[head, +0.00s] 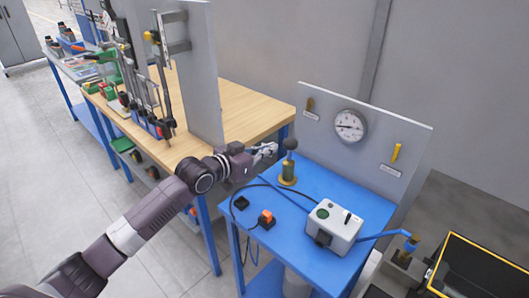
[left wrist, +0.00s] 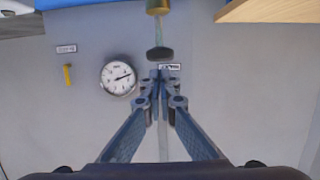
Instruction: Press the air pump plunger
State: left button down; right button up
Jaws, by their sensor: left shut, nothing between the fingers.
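The air pump is a short brass cylinder (head: 288,173) standing on the blue bench, with a thin rod rising to a dark round knob (head: 290,143). The knob is up, well clear of the cylinder. My left gripper (head: 273,150) is shut and empty, with its tips just left of the knob in the head view. In the left wrist view, where the bench is at the top, the shut fingertips (left wrist: 160,76) point close by the dark knob (left wrist: 160,53), below it in the picture. The brass cylinder (left wrist: 158,6) is cut by the top edge. I cannot tell whether the tips touch the knob.
A round gauge (head: 350,126) and yellow lever (head: 396,153) are on the grey panel behind. A grey control box (head: 333,226), orange button (head: 266,217) and cables lie on the blue bench (head: 318,188). A wooden workbench (head: 240,105) with an upright panel (head: 203,75) stands left.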

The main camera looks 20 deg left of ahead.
pick_arm(q)
jog(key=shift+v, duration=1.05)
pick_arm(e)
jog(key=shift+a+f, duration=0.25)
jog(key=shift+a, duration=0.1)
jog(key=shift+d, duration=0.3)
pick_arm(q)
jog(key=shift+r, duration=0.15)
notch_tip(320, 180, up, 5)
jog(key=shift+w+d+r+p, duration=0.1)
jog(key=shift+d+p, duration=0.05)
jog(key=shift+p, duration=0.4)
pick_arm(e)
jog(key=shift+w+d+r, duration=0.15)
jog(key=shift+r, duration=0.2)
jog(key=shift+w+d+r, duration=0.1)
jog(key=shift+r, duration=0.25)
jog(key=shift+a, duration=0.1)
